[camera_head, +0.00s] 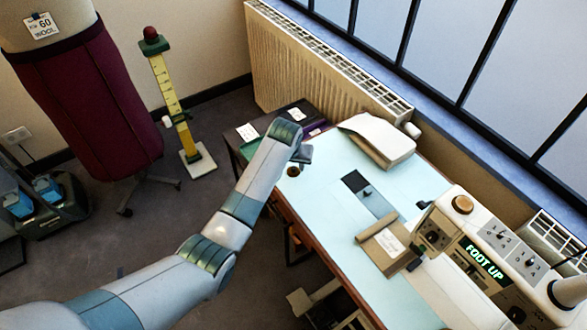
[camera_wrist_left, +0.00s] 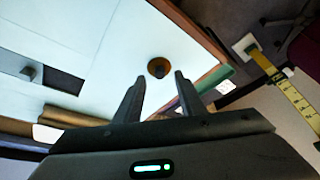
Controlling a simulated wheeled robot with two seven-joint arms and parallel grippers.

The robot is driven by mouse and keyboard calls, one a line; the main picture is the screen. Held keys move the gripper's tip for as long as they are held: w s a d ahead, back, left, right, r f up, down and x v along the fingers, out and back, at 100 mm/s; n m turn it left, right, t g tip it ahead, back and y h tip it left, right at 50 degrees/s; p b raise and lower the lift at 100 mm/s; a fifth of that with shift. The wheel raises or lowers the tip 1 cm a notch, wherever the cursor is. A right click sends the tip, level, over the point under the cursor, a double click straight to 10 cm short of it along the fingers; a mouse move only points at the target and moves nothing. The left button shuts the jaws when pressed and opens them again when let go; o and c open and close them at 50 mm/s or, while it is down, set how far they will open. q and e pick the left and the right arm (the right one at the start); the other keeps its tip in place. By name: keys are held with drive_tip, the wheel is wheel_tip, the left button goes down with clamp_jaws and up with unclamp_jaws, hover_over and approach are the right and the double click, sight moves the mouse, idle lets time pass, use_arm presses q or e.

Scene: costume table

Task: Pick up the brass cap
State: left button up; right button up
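The brass cap (camera_wrist_left: 159,67) is a small round brass-coloured piece with a dark middle. It lies on the pale tabletop near the wooden edge. It also shows in the head view (camera_head: 293,171), small and close below my left gripper (camera_head: 301,155). In the left wrist view, my left gripper (camera_wrist_left: 157,82) is open and empty. Its two fingers are well apart, and the cap appears in the gap between and beyond their tips. The cap looks apart from both fingers. The height of the fingers above the table is hard to tell. My right gripper is not in view.
A sewing machine (camera_head: 480,250) reading "FOOT UP" stands at the table's right. A cream folded pad (camera_head: 377,138), a dark plate (camera_head: 357,181) and a brown folder (camera_head: 388,243) lie on the table. A radiator (camera_head: 310,75) stands behind. The yellow measuring stand (camera_head: 171,100) is left.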

sight(293, 170)
use_arm(q)
drive_tip(key=shift+x, duration=1.3)
drive_tip(key=shift+c, duration=0.5)
drive_tip(key=shift+s, duration=0.1)
clamp_jaws()
